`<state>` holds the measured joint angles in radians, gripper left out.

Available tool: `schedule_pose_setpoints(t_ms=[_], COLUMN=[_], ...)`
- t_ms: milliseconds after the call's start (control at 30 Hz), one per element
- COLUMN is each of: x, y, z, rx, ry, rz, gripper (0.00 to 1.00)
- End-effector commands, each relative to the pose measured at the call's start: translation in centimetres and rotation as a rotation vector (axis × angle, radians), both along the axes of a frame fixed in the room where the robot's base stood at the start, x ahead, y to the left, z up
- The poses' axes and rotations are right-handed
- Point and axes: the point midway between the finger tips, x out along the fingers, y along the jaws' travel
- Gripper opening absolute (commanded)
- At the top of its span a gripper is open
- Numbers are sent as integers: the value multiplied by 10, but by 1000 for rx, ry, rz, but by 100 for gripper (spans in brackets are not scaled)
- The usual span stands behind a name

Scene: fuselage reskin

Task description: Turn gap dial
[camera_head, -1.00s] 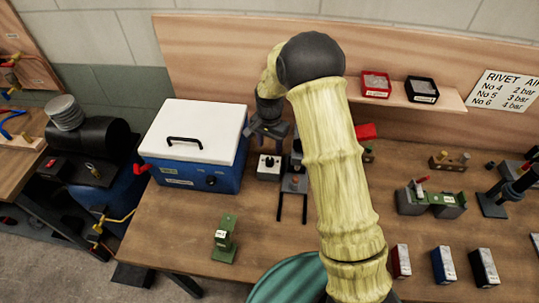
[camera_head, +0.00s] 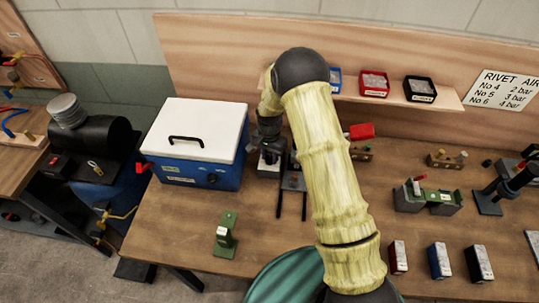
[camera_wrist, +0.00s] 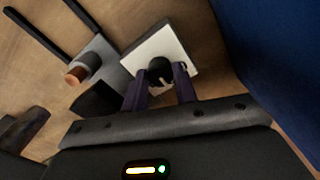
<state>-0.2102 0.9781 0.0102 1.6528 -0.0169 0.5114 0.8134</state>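A small light box with a black round knob (camera_wrist: 159,70) on its top shows in the wrist view. I take this knob as the gap dial. In the head view the box (camera_head: 268,170) stands on the bench right of the blue cooler, its top mostly hidden by my gripper (camera_head: 268,153). In the wrist view my gripper (camera_wrist: 161,82) has its two dark fingers apart, with the knob showing between and just past their tips. I cannot tell whether the fingers touch the knob.
A blue box with a white lid (camera_head: 195,135) stands close on the left. A dark stand with two prongs (camera_head: 292,190) is close on the right; its copper-coloured button (camera_wrist: 76,75) shows in the wrist view.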

Motion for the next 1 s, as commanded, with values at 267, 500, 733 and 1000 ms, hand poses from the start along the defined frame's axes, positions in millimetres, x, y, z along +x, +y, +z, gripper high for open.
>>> schedule_pose_setpoints(t_ms=[267, 500, 733, 1000], x=[0, 1, 1, 2], y=[0, 1, 1, 1], z=[0, -1, -1, -1], rx=[0, 1, 2, 2], ry=[-1, -2, -5, -5], rz=[8, 66, 198, 433], gripper=[6, 6, 6, 6])
